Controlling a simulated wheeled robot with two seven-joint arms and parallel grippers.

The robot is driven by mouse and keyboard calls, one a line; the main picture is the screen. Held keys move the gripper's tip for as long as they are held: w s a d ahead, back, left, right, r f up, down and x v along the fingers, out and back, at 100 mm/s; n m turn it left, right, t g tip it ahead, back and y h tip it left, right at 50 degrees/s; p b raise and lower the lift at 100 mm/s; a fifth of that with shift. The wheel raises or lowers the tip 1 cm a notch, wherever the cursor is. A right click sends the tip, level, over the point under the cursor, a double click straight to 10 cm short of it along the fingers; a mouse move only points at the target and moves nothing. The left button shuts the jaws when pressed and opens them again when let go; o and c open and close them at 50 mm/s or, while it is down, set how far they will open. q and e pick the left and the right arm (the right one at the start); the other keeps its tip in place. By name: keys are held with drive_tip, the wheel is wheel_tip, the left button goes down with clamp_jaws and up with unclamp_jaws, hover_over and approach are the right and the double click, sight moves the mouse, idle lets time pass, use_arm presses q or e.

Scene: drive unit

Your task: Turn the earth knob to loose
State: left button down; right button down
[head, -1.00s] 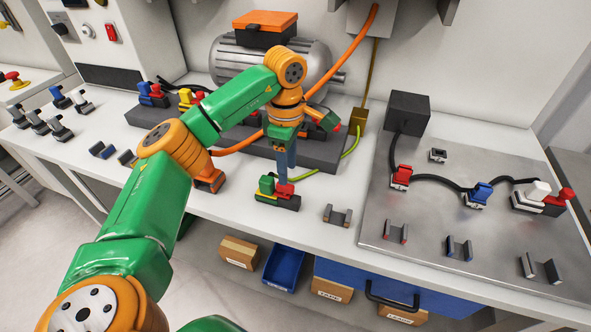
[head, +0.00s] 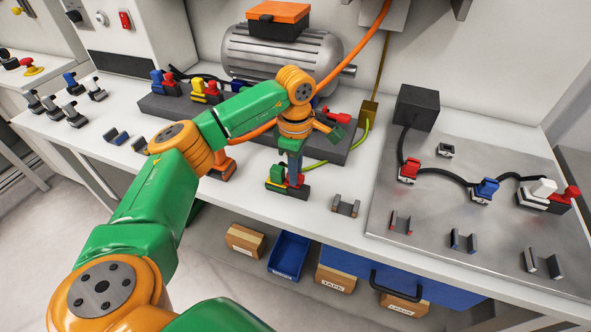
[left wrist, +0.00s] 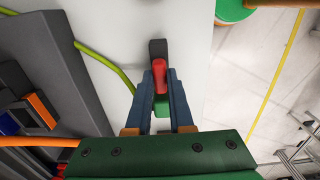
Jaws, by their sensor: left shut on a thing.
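The earth knob, a small red knob, shows in the left wrist view (left wrist: 160,78) between the two blue-grey fingers of my left gripper (left wrist: 160,92). It sits on a clamp with a green block (head: 276,174) and a dark base on the white bench in the head view. My left gripper (head: 295,174) points down at the clamp and is shut on the red knob. In the head view the fingers hide most of the knob. The knob's exact turn angle cannot be told. My right gripper is not in view.
A grey motor (head: 280,55) stands behind on a dark plinth. A yellow-green cable (head: 350,145) runs close behind the clamp. An empty grey holder (head: 346,206) sits to the right. A metal plate (head: 480,225) carries several connectors. The bench front between holder and plate is clear.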

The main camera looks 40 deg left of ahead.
use_arm(q)
drive_tip(key=shift+n, duration=0.3)
drive_tip(key=n, duration=0.4)
drive_tip(key=shift+p, duration=0.3)
drive_tip(key=n, duration=0.4)
drive_tip(key=shift+n, duration=0.3)
drive_tip(key=n+p, duration=0.1)
drive_tip(key=n, duration=0.3)
drive_tip(key=shift+r, duration=0.1)
drive_tip(key=shift+n, duration=2.2)
drive_tip(key=c, duration=0.8)
unclamp_jaws()
